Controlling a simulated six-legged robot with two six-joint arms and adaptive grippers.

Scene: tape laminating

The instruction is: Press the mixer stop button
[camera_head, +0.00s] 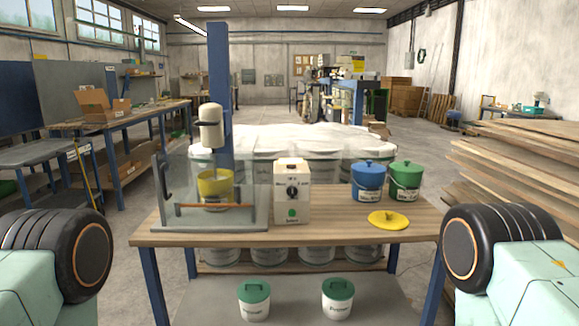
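The mixer stands at the left of the wooden workbench (340,228), with a tall blue column (220,75) and a cream motor head (210,113) above a yellow bucket (215,186). A clear guard (180,185) stands around the bucket. Just right of it, a cream control box (291,175) faces me, with a black knob (292,192) and a round green button (292,213) below it. The small lettering is too blurred to read, and I cannot tell which control is the stop button. Neither gripper is in view.
A blue lidded bucket (368,183), a green lidded bucket (405,182) and a yellow lid (388,220) are on the bench's right. Two white tubs with green lids (254,300) (337,298) sit below. Stacked boards (525,165) stand right. The benchtop before the control box is clear.

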